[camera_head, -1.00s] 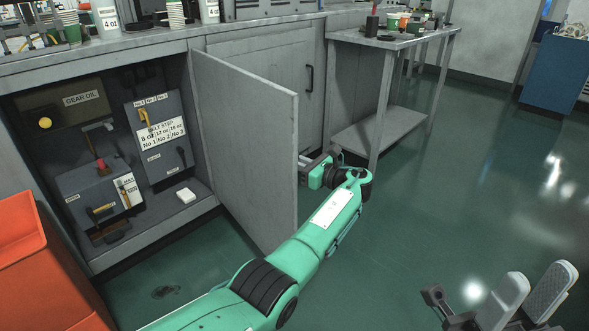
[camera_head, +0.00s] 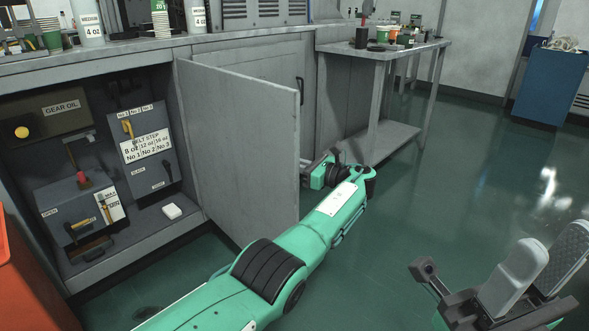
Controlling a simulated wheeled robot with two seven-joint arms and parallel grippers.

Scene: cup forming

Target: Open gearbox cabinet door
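The grey cabinet door (camera_head: 240,140) stands swung well out from the cabinet, with the inside exposed.
An orange bin (camera_head: 30,275) stands at the lower left. A metal side table (camera_head: 385,55) with cups is beyond the door. A neighbouring closed door with a dark handle (camera_head: 300,95) is behind the open one. Green floor (camera_head: 420,210) is clear at right.

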